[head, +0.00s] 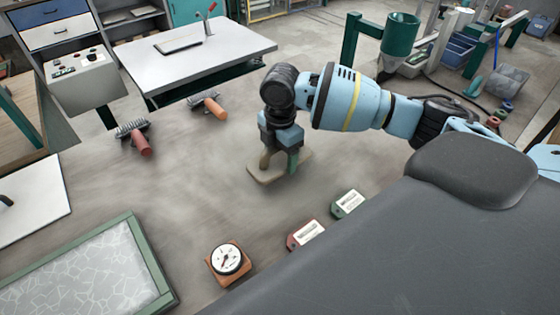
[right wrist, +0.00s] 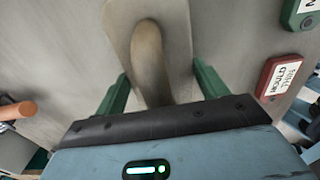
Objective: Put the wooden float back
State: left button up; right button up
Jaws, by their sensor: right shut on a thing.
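The wooden float (head: 257,177) is a tan flat board with a rounded wooden handle. It is below my right gripper (head: 279,162) in the middle of the head view. In the right wrist view the float's handle (right wrist: 150,62) stands between the two green fingers of the right gripper (right wrist: 160,88), with its pale board behind. The right gripper is shut on the float. The fingers and wrist hide part of the float in the head view. I cannot tell whether its board touches the grey surface. My left gripper is not in view.
A red-handled tool (head: 142,144) and an orange-handled tool (head: 215,107) lie to the left. A dial gauge (head: 227,259), a red labelled box (head: 305,235) and a green one (head: 348,203) sit in front. A green-framed panel (head: 150,262) is lower left. Grey surface between is clear.

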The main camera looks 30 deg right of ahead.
aim_at(280, 158)
notch_tip(280, 158, down, 3)
jog(key=shift+s, duration=0.1)
jog(key=shift+f, duration=0.2)
